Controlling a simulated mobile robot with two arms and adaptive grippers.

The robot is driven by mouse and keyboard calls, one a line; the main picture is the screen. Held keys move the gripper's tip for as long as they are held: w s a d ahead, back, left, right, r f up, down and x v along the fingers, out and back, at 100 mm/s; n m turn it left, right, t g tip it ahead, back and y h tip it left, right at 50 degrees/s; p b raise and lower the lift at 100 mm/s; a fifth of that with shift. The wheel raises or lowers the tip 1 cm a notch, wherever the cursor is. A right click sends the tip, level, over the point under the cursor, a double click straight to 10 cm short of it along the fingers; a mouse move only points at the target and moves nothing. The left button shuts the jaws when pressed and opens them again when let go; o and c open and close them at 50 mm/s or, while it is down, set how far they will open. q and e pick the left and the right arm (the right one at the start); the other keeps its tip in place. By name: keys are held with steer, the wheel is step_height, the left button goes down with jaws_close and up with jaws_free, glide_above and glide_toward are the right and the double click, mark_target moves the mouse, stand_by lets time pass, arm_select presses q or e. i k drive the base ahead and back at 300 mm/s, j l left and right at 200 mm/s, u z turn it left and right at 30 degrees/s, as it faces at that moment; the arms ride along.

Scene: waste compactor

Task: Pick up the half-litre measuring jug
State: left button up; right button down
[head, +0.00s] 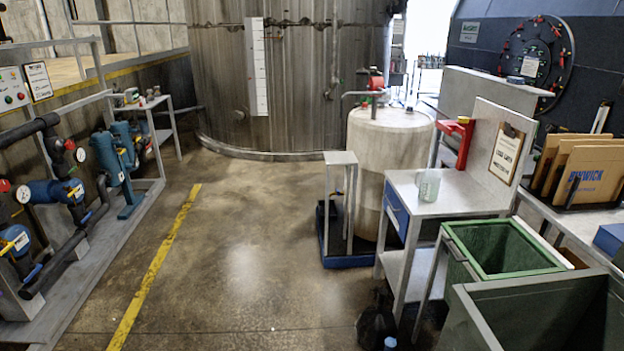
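A pale, translucent measuring jug (429,186) stands upright on the small metal work table (465,198) at the right. It is near the table's left front corner, with bare tabletop to its right. Its markings are too small to read, so I cannot tell its volume. Neither of my grippers shows in the head view, and nothing is seen touching the jug.
A green open bin (500,248) and a grey bin (545,310) stand in front of the table. A white tank (390,140) and a small stand (341,165) are left of it. Pumps (120,155) line the left wall. The middle floor is clear.

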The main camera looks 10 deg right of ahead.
mark_target(429, 188)
steer(key=i+z, duration=0.25)
steer(key=z, duration=0.15)
steer(key=i+j+z, duration=0.1)
steer(key=i+z, duration=0.25)
steer(key=i+j+z, duration=0.15)
steer(key=z, duration=0.25)
steer(key=k+l+z, duration=0.1)
steer(key=z, duration=0.85)
steer(key=j+z, duration=0.25)
steer(key=j, duration=1.65)
steer(key=i+j+z, duration=0.1)
steer(key=j, duration=0.5)
steer(key=i+j+z, duration=0.15)
steer(key=j, duration=0.4)
steer(key=i+j+z, duration=0.1)
steer(key=j, duration=0.5)
